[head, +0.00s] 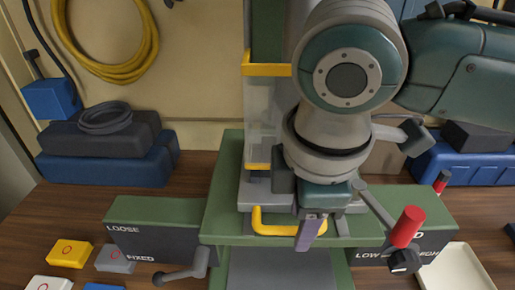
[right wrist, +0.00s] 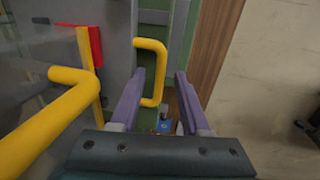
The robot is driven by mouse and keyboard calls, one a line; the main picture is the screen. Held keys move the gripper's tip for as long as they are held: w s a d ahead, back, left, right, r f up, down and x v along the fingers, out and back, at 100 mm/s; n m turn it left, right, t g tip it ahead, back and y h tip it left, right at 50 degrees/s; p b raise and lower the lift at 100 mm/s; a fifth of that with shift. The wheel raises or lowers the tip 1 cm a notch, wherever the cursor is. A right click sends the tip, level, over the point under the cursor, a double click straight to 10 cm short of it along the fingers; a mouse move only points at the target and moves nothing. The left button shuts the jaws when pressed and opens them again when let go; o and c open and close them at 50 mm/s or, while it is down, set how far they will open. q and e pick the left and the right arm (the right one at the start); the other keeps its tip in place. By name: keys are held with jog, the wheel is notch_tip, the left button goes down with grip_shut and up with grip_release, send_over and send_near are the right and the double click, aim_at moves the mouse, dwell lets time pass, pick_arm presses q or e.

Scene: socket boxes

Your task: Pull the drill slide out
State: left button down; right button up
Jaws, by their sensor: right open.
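The green drill stand (head: 222,205) stands on the wooden bench. At its middle is a grey slide block (head: 254,193) with a yellow bar handle (head: 262,226) at its front. My right gripper (head: 311,235) points down at the right end of this handle, with purple fingers. In the right wrist view the fingers (right wrist: 161,78) are apart, and a yellow handle (right wrist: 160,62) shows in the gap between them. I cannot tell whether the fingers touch it. My arm hides the right part of the slide and the upper drill. My left gripper is not in view.
A red-knobbed lever (head: 407,227) sticks out just right of my gripper. A grey crank (head: 183,272) is at the front left. Blue boxes (head: 108,167), small yellow block (head: 69,254) and a pale tray (head: 457,270) lie to the sides.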

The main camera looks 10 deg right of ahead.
jog(key=shift+w+f, duration=0.1)
jog(key=shift+f, duration=0.2)
grip_shut()
dwell(1.3)
